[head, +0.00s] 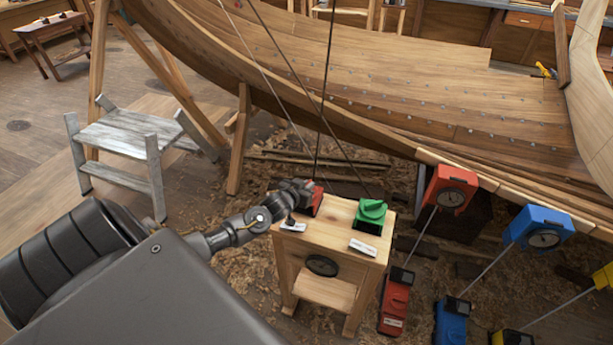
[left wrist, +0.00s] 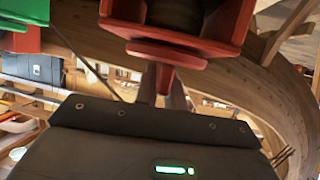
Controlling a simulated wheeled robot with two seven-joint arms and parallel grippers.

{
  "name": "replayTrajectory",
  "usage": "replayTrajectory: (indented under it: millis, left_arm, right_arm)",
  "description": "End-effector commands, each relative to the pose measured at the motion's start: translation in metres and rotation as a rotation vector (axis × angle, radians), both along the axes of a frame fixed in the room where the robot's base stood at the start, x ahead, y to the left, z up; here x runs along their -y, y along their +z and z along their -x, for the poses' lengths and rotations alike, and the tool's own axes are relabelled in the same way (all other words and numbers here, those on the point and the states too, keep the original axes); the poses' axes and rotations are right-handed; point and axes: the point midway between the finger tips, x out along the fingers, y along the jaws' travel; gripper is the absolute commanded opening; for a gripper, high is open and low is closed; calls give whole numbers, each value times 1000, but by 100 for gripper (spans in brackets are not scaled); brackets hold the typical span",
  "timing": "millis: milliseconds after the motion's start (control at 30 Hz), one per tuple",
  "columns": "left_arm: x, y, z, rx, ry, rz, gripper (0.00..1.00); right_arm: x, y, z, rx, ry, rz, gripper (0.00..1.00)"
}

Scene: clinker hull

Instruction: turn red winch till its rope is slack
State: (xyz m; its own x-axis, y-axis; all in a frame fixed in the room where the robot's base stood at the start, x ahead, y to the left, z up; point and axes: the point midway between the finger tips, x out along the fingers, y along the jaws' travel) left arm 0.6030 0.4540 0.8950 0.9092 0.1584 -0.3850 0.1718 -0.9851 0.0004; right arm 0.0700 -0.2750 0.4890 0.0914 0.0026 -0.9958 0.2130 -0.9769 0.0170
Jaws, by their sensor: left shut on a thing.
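The red winch (head: 316,203) sits on the left of a wooden stand's top. My left gripper (head: 297,190) reaches it from the left and partly hides it. In the left wrist view the red winch (left wrist: 222,42) fills the top, with a red knob (left wrist: 164,76) pointing down between the dark fingers of my left gripper (left wrist: 164,88), which are shut on it. Thin dark ropes (head: 319,125) run up from the stand past the hull and look straight. My right gripper is not in view.
A green winch (head: 371,213) stands right beside the red one on the stand (head: 341,242). Red (head: 451,190) and blue (head: 540,226) gauge boxes on rods are to the right. The wooden hull (head: 400,75) curves behind. A grey trestle (head: 118,137) stands at the left.

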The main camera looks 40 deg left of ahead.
Motion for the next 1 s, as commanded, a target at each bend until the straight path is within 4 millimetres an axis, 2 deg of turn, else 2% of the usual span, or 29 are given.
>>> replayTrajectory:
  millis: [400, 933, 967, 1000]
  left_arm:
    - [1, 0, -1, 1, 179, 1, 0]
    - [0, 0, -1, 3, 200, -2, 0]
    - [0, 0, -1, 3, 200, -2, 15]
    - [0, 0, -1, 3, 200, -2, 20]
  right_arm:
    - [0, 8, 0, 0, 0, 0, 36]
    - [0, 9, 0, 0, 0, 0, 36]
    - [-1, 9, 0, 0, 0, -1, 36]
    - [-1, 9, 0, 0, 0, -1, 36]
